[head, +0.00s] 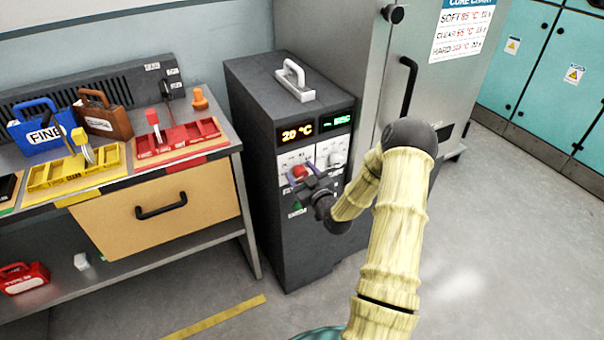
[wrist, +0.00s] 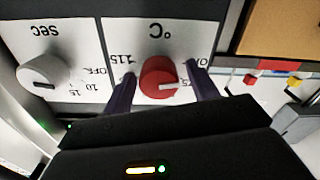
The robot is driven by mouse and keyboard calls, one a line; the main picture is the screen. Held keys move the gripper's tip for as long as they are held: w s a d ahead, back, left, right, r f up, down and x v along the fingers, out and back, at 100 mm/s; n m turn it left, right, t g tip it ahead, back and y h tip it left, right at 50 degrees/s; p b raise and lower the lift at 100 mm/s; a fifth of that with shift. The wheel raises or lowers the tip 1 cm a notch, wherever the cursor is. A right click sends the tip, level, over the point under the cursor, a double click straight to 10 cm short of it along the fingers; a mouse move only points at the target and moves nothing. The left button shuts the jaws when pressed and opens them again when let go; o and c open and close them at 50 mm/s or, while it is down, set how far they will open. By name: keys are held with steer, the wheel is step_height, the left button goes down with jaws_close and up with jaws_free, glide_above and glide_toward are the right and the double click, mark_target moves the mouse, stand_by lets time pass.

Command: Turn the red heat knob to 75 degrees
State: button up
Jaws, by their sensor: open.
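The red heat knob (wrist: 158,74) sits on a white panel marked °C, which appears upside down in the wrist view. Its pale pointer mark faces right in that view, towards a partly hidden number. In the head view the knob (head: 299,171) is on the front of the dark control cabinet (head: 258,128), whose orange display (head: 297,133) reads 20 °C. My gripper (wrist: 160,72) is open, with one purple finger on each side of the knob. I cannot tell whether either finger touches it.
A white seconds knob (wrist: 43,73) is beside the red knob. A workbench (head: 237,138) with coloured trays and a drawer (head: 150,212) stands left of the cabinet. A grey oven-like unit (head: 385,62) stands right. The floor in front is clear.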

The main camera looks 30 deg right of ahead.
steer(key=c, duration=1)
steer(key=shift+m, duration=0.4)
steer(key=m, duration=0.3)
steer(key=shift+d, duration=0.1)
steer(key=shift+m, duration=2)
steer(key=o, duration=1)
